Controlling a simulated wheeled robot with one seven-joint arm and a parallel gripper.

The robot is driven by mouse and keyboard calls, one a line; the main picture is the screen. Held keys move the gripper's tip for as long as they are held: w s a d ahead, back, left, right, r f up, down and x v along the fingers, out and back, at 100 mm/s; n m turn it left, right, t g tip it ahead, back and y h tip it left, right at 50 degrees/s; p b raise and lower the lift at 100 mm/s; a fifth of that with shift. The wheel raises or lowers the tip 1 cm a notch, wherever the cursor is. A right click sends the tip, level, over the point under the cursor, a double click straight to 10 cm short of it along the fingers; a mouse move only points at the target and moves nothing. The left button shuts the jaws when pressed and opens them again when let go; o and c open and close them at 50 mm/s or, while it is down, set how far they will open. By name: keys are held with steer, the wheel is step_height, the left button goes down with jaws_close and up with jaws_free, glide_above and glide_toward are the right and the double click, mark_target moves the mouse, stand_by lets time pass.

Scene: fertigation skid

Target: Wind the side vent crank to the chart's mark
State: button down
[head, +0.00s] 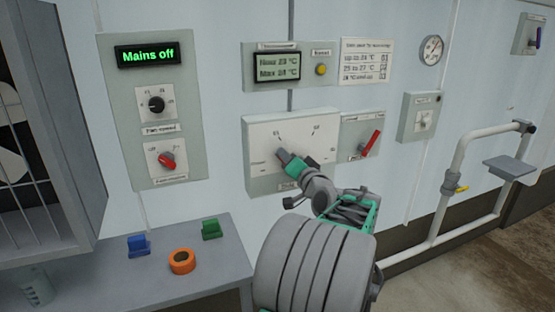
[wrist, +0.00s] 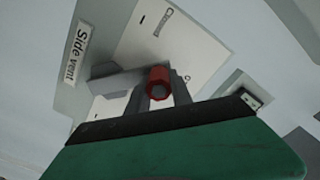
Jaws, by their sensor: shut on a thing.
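The side vent panel (head: 262,132) is a white dial plate on the wall with marks around its upper arc. In the wrist view, its label (wrist: 77,52) reads "Side vent" and "Closed" is printed on the plate (wrist: 172,38). My gripper (wrist: 158,92) is shut on the crank's red knob (wrist: 158,78); the grey crank arm (wrist: 112,82) runs left from it. In the head view the crank (head: 283,155) points up-left, and my gripper (head: 296,165) hides the knob. The chart (head: 365,60) has three rows of temperatures with small figures.
A display (head: 277,67) shows Now and Max temperatures, its digits blurred, beside a yellow button (head: 321,70). A red lever (head: 371,142) is close on the right. A "Mains off" panel (head: 185,95) is left. White pipes (head: 452,190) stand right. A bench (head: 110,270) holds orange tape (head: 182,261).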

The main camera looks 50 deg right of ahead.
steer(key=shift+s+d+r+m, duration=0.25)
steer(key=shift+d+r+m, duration=0.15)
steer(key=shift+m, duration=0.3)
steer(key=shift+s+d+r+p, duration=0.25)
steer(key=shift+d+r+p, duration=0.05)
steer(key=shift+d+r, duration=0.15)
steer(key=c, duration=1.3)
jaws_free()
steer(key=shift+s+d+f, duration=0.1)
steer(key=shift+o, duration=0.8)
